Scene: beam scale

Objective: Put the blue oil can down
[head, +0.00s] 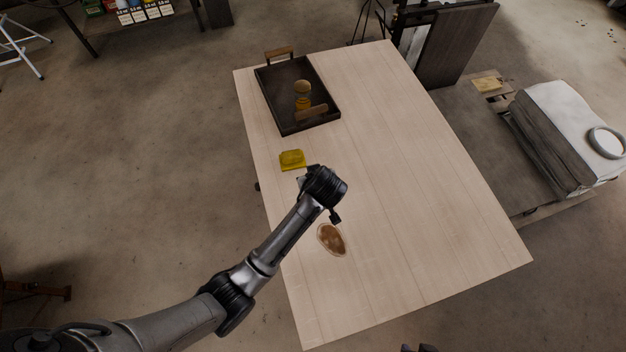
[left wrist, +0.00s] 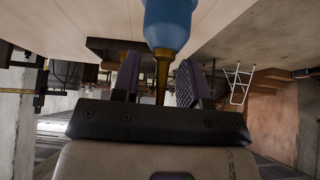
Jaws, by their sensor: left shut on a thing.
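The blue oil can (left wrist: 170,22) shows in the left wrist view, its round blue body at the top edge. Its brass spout (left wrist: 162,75) runs between the two fingers of my left gripper (left wrist: 158,78), which is shut on the can. In the head view my left gripper (head: 307,180) is over the left side of the wooden table (head: 420,190), just below a yellow sponge-like block (head: 292,160). The can is hidden there behind my wrist. I cannot tell whether it touches the table. Of my right gripper, at most small dark tips (head: 420,348) show at the bottom edge.
A dark tray (head: 277,98) at the far left end holds an amber jar (head: 302,103) and a brown wooden piece (head: 312,113). The table's right half is clear.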

